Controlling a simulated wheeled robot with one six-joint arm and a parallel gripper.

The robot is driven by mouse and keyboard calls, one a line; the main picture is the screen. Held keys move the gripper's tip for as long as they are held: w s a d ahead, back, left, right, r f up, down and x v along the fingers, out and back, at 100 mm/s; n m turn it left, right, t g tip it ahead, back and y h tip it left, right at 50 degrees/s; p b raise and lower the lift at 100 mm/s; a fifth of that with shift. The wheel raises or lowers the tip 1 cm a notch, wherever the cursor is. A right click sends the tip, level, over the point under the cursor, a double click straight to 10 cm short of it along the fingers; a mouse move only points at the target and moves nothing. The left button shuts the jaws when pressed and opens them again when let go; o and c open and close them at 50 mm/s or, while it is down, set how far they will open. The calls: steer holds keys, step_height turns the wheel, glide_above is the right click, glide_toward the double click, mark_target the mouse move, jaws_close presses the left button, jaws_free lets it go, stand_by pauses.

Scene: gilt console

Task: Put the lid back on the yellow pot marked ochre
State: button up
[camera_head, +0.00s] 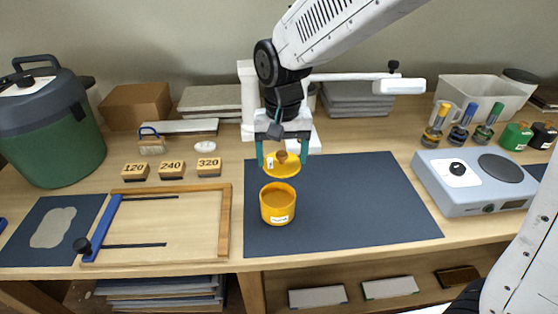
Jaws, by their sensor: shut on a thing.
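The yellow pot (277,207) stands open and upright on the dark mat (360,205), near the mat's left edge, with a small white label on its front whose writing is too small to read. My gripper (284,158) is shut on the knob of a yellow lid (283,168). The lid looks tilted, with a small white label at its left side. It appears just above and slightly behind the pot, apart from it. The pot's mouth is open to view.
A wooden frame (226,222) with a blue bar lies left of the mat, and blocks marked 120, 240 and 320 (208,167) stand behind it. A grey hotplate-like device (460,200) stands to the right. The mat's right part is clear.

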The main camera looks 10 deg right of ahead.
mark_target(277, 172)
steer(key=s, duration=0.1)
steer(key=s+a, duration=0.1)
steer(key=shift+s+a, duration=0.15)
steer(key=shift+s, duration=0.15)
steer(key=shift+s+f, duration=0.1)
steer(key=shift+f, duration=3.05)
steer(key=shift+f, duration=0.15)
steer(key=o, duration=1)
steer(key=shift+o, duration=0.2)
steer(key=shift+r, duration=3.5)
